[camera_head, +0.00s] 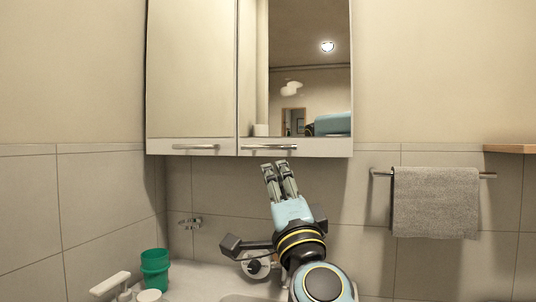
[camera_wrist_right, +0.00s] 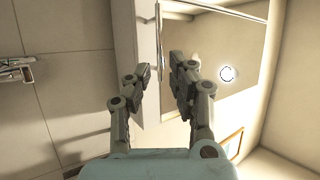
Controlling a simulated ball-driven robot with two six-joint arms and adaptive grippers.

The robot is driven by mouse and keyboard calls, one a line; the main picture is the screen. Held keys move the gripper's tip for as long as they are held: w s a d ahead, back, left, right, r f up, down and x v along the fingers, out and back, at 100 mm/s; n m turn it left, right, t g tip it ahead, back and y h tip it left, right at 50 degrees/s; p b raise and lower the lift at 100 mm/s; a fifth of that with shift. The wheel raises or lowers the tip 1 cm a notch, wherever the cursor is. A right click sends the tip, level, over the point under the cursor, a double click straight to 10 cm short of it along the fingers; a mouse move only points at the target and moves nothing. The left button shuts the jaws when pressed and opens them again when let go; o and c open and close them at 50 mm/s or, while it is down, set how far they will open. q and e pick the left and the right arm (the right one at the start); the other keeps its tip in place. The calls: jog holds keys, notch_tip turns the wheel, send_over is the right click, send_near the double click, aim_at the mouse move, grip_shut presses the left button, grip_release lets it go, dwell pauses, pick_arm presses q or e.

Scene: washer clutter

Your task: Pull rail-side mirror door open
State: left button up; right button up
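The rail-side mirror door (camera_head: 309,100) is the right door of the wall cabinet, on the side of the towel rail. It looks shut, level with the left door. Its metal bar handle (camera_head: 268,147) runs along the lower edge; it also shows in the wrist view (camera_wrist_right: 160,42). My right gripper (camera_head: 273,166) points up from below, just under this handle. In the wrist view its two fingers (camera_wrist_right: 158,72) are apart with a gap between them, and nothing is held. The handle lies beyond the fingertips, roughly in line with the gap. My left gripper is not in view.
The left mirror door (camera_head: 190,75) has its own handle (camera_head: 195,147). A green cup (camera_head: 154,268) and a white dispenser (camera_head: 110,285) stand below left. A wooden shelf (camera_head: 511,148) is far right.

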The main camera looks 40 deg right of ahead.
aim_at(268, 147)
jog(key=p+x, duration=0.2)
jog(key=x, duration=0.7)
jog(key=shift+w+d+r, duration=0.15)
jog(key=shift+d+r, duration=0.15)
jog(key=shift+w+d+r, duration=0.2)
jog(key=shift+w, duration=0.25)
grip_shut()
